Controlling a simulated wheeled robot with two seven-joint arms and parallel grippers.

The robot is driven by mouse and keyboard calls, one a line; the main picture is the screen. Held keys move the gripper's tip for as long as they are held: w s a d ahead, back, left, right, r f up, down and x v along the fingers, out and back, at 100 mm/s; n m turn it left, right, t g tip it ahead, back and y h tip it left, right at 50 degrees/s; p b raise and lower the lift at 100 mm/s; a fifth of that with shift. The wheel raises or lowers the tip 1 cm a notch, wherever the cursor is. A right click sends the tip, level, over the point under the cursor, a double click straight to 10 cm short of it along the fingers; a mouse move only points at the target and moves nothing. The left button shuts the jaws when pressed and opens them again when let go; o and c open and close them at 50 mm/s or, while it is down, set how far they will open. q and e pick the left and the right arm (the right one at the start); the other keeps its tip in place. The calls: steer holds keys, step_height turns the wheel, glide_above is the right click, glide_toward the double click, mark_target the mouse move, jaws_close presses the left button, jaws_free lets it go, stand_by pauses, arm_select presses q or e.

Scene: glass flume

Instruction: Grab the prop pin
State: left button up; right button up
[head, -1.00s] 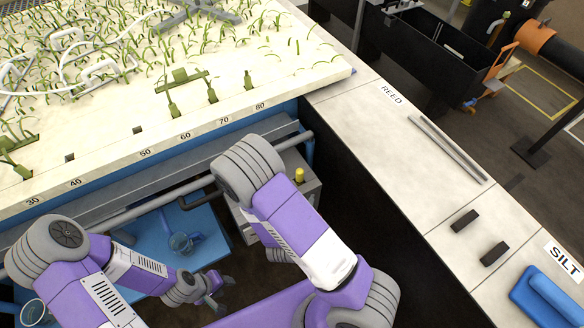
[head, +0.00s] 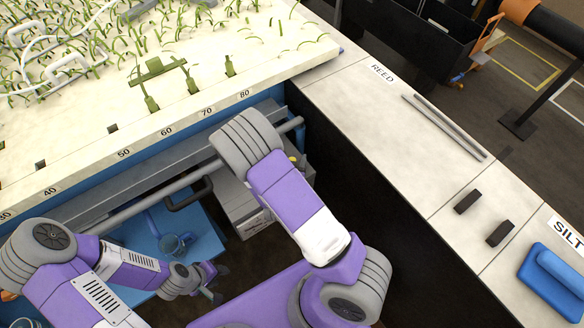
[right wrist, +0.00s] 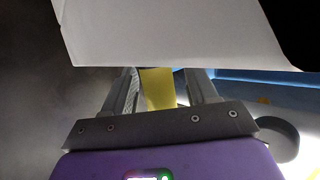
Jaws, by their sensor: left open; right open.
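A small yellow piece (head: 293,160), maybe the prop pin, shows partly behind my right arm in the head view, by a grey box (head: 238,205). In the right wrist view a yellow piece (right wrist: 158,88) lies between the fingers of my open right gripper (right wrist: 160,92); I cannot tell whether they touch it. The right gripper is hidden behind its arm in the head view. My left gripper (head: 219,284) is open and empty, low in the head view near the blue surface. No thing in view is labelled as the prop pin.
A pale panel (right wrist: 160,35) crosses the top of the right wrist view, close above the fingers. A grey rail (head: 150,205) runs below the numbered sand bed (head: 90,125). The right bench (head: 400,150) holds grey rods and dark blocks.

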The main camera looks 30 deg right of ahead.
jaws_close()
stand_by(0.3)
